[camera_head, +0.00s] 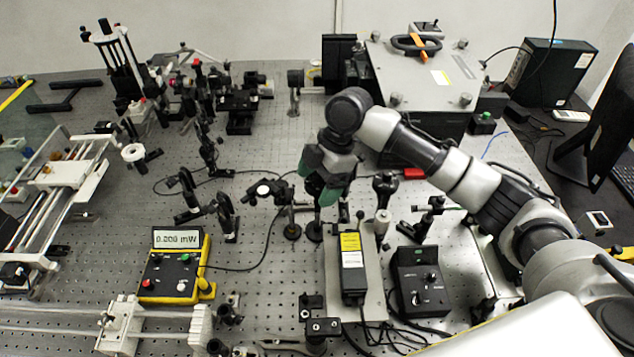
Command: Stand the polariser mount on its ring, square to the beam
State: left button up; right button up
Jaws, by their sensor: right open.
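My right gripper (326,190) points down over the middle of the bench, with its dark green fingers apart. Just below and behind the fingers stand dark posts on round bases (291,231); the fingers partly cover this spot. Black round optic mounts (226,212) stand upright on posts to the left, apart from the gripper. I cannot tell for certain which piece is the polariser mount, and its ring is not clearly distinguishable. I see nothing clearly held between the fingers. My left gripper is out of view.
A yellow-edged power meter (172,272) sits front left. A black box with a yellow label (351,268) and a black controller (421,281) stand in front of the gripper. A large grey housing (425,75) is behind my arm. Bare perforated bench (110,225) shows at left.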

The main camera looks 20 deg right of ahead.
jog(key=b+v, duration=0.2)
jog(key=v, duration=0.9)
jog(key=shift+r+b, duration=0.25)
jog(key=shift+b, duration=0.15)
jog(key=shift+d, duration=0.1)
